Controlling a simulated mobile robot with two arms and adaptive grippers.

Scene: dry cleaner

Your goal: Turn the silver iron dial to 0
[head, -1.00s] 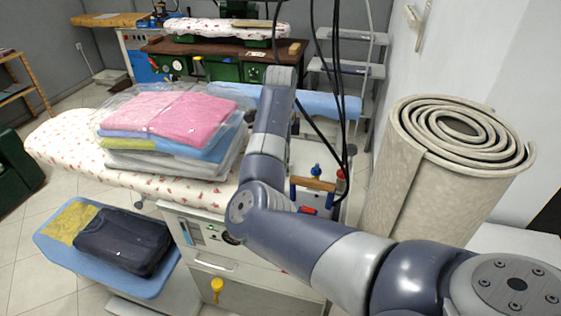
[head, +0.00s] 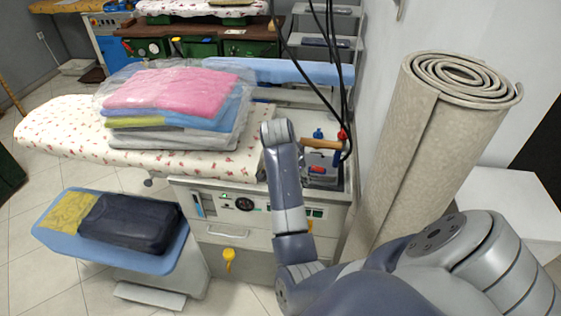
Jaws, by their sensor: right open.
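The silver iron (head: 320,160) with a brown wooden handle sits at the right end of the ironing station, beside the white flowered board. Red and blue parts show around it. It is too small to make out a dial or its setting on the iron. A round black dial (head: 245,204) shows on the station's front panel. My right arm rises in front of the station. Its far end (head: 278,135) is just left of the iron, apart from it in the picture. My right gripper is open, with its fingers mostly hidden. My left gripper is out of view.
Folded bagged clothes (head: 170,104) lie on the flowered board (head: 60,135). A dark folded garment (head: 130,222) lies on the lower blue board (head: 75,250). A rolled beige mat (head: 415,160) stands at the right. Black hoses (head: 335,75) hang above the iron.

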